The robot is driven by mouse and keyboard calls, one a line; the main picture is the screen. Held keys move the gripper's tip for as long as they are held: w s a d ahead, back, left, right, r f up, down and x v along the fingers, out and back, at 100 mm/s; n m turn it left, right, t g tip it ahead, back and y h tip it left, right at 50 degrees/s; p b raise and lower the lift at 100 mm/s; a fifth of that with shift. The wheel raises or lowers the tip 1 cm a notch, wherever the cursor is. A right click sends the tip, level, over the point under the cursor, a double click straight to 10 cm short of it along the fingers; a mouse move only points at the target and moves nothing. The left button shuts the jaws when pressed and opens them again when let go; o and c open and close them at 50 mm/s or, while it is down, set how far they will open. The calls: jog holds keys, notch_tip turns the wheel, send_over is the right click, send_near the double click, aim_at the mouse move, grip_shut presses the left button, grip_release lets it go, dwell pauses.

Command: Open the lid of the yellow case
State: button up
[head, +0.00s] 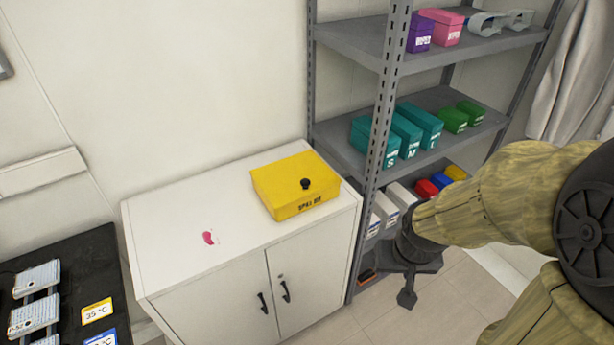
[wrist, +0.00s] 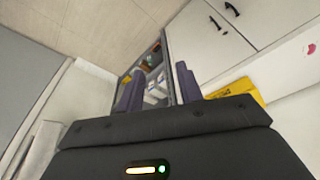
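The yellow case (head: 292,187) sits on top of a white cabinet, with its lid shut. Part of the yellow case (wrist: 238,92) shows behind my gripper there; the rest is hidden.
The white cabinet (head: 180,255) has free room left of the case and a pink mark on top. A grey shelf rack (head: 383,95) with coloured boxes stands close to its right. A dark surface (head: 75,262) with devices and temperature cards is at the lower left.

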jog(key=shift+o, duration=0.4)
jog(key=shift+s, duration=0.15)
jog(key=shift+o, duration=1.3)
jog(key=n+t+y+b, duration=0.4)
jog(key=t+y+b, duration=0.2)
jog(key=t+b, duration=0.7)
send_near(307, 187)
jog(key=shift+t, duration=0.6)
jog(key=v, duration=0.2)
jog(key=f+p+v, duration=0.1)
jog(key=v, duration=0.2)
jog(key=shift+s+d+f, duration=0.1)
jog(key=shift+d, duration=0.1)
jog(key=p+x, duration=0.1)
jog(key=x, duration=0.4)
jog(key=p+x, duration=0.1)
jog(key=x, duration=0.5)
jog(key=p+x, duration=0.1)
jog(key=x, duration=0.5)
jog(key=shift+a, duration=0.3)
